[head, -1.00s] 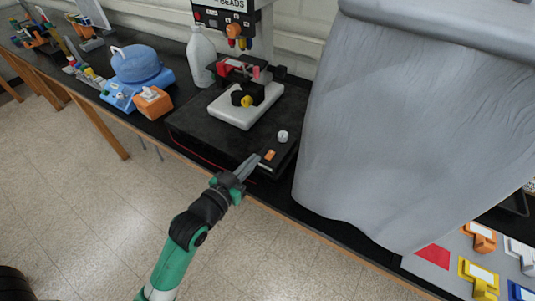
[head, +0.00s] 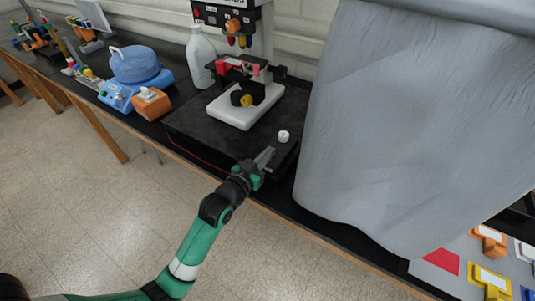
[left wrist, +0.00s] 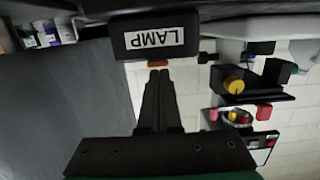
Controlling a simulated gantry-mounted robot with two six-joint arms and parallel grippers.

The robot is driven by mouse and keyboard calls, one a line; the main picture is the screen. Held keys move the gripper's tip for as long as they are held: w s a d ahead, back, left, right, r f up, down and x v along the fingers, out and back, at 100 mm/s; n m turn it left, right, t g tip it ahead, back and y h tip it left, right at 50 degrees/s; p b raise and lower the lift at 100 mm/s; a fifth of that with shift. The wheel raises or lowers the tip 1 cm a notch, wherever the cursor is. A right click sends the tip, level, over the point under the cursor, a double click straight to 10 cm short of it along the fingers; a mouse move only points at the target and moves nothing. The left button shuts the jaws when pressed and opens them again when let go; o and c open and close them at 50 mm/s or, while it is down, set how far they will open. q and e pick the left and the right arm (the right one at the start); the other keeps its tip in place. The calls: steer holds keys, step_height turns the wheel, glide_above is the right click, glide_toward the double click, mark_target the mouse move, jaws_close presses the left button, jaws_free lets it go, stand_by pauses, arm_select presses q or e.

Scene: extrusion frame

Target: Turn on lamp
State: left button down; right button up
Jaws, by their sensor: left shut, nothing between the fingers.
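My left gripper (head: 266,156) is shut and empty, with its fingers over the front right corner of the black base (head: 190,130) under the microscope (head: 245,100). In the left wrist view the fingertips (left wrist: 160,75) point at a small orange switch (left wrist: 158,63). The switch is below a black block with an upside-down LAMP label (left wrist: 155,38). A tiny gap or contact at the tips cannot be told. In the head view the gripper hides the switch. My right gripper is not in view.
A large grey cloth (head: 400,120) hangs close on the right. A blue device (head: 135,75), an orange block (head: 151,103) and a white jug (head: 201,55) stand to the left. Coloured tags (head: 490,278) lie at lower right. The floor in front is clear.

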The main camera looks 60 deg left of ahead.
arm_select(q)
steer(key=shift+w+a+f+p, duration=0.1)
steer(key=shift+f+p, duration=0.1)
steer(key=shift+p, duration=0.35)
steer(key=r+p, duration=0.4)
steer(key=shift+w+r, duration=0.25)
steer(key=shift+r, duration=0.05)
steer(key=r+p+v, duration=0.1)
steer(key=v, duration=0.8)
steer(key=shift+s+r+p, duration=0.2)
steer(key=shift+r+p, duration=0.15)
steer(key=shift+p, duration=0.05)
